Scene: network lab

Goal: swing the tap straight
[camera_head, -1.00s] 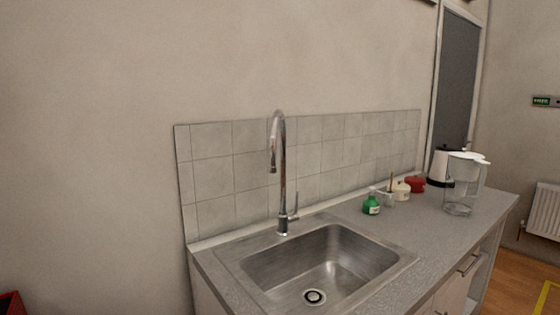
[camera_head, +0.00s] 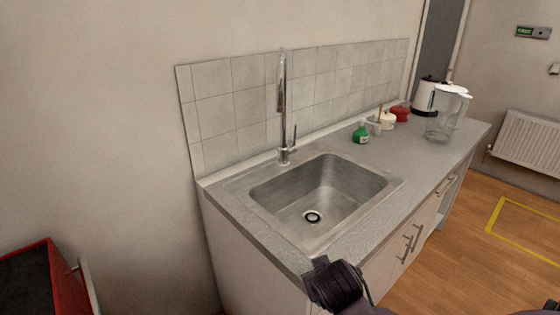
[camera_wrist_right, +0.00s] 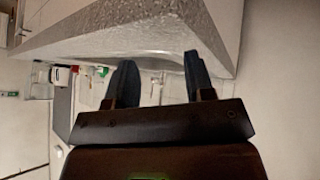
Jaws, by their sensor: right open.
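The chrome tap (camera_head: 283,118) stands upright behind the sink, its curved spout coming forward and down over the back of the basin. A thin lever (camera_head: 294,137) rises from the right of its base. The steel sink (camera_head: 262,205) is set in the grey worktop. My right gripper (camera_head: 319,264) is at the worktop's front left corner, well in front of and below the tap. In the right wrist view, its two dark fingers (camera_wrist_right: 160,78) are apart with nothing held between them, close to the worktop's edge (camera_wrist_right: 110,32). My left gripper is out of view.
A green bottle (camera_head: 361,134), a cream pot (camera_head: 387,121), a red pot (camera_head: 400,114), a clear jug (camera_head: 440,125) and a kettle (camera_head: 425,97) stand right of the sink. A red-edged container (camera_head: 57,275) is at lower left. The tiled splashback (camera_head: 225,110) is close behind the tap.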

